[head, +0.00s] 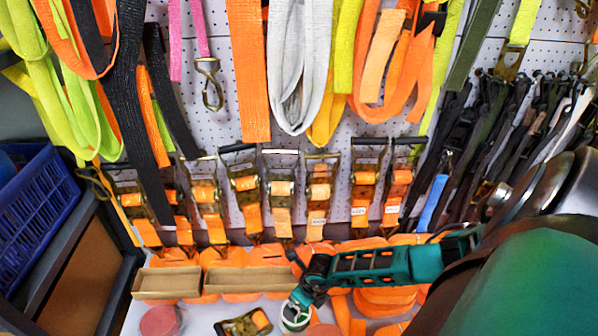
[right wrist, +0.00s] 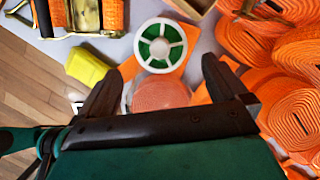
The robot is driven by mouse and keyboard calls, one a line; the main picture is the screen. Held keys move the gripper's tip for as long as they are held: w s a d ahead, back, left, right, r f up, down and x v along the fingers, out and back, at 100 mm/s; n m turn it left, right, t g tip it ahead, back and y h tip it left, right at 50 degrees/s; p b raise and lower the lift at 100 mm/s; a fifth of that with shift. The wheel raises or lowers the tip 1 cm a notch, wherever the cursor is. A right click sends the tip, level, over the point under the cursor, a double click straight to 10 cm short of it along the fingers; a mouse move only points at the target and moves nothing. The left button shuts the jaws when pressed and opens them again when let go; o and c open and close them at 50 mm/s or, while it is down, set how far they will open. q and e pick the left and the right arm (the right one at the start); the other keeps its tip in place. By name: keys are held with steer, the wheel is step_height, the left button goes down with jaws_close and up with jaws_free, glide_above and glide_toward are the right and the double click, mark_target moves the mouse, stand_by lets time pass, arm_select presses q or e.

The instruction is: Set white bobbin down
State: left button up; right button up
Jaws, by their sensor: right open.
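The white bobbin (head: 294,318) shows at the bottom of the head view, just below my right gripper (head: 303,291). In the right wrist view the white bobbin (right wrist: 160,24) has a white rim, white spokes and a green inside. It faces the camera, just beyond the gap between the fingertips of my right gripper (right wrist: 160,66). The two dark fingers are spread apart with nothing clamped between them. The bobbin appears to rest on the light shelf top, beside an orange strap. My left gripper is not in view.
Orange strap rolls (right wrist: 262,47) crowd the right side. A ratchet buckle (head: 244,324), a pink roll (head: 160,321), a yellow block (right wrist: 88,66) and cardboard trays (head: 167,284) lie nearby. Straps and ratchets hang on the pegboard (head: 225,70) behind. A blue crate (head: 40,215) stands left.

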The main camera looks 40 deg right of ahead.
steer(key=a+r+m+t+y, duration=0.35)
steer(key=a+r+m, duration=0.2)
steer(key=a, duration=0.55)
steer(key=a+r+m+t+y, duration=0.2)
steer(key=a+r+m+y, duration=0.3)
steer(key=a, duration=0.6)
step_height(320, 180, up, 9)
steer(key=w+d+m+t+h, duration=0.1)
steer(key=w+m+t+h, duration=0.3)
steer(key=m, duration=0.8)
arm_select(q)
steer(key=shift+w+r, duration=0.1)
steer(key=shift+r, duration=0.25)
arm_select(e)
steer(key=s+d+m+g+h, duration=0.1)
steer(key=s+d+m, duration=0.1)
steer(key=s+m, duration=0.5)
steer(key=shift+s+d+f+m+g+h, duration=0.25)
steer(key=shift+d+f+m+g+h, duration=0.15)
steer(key=shift+m, duration=1.95)
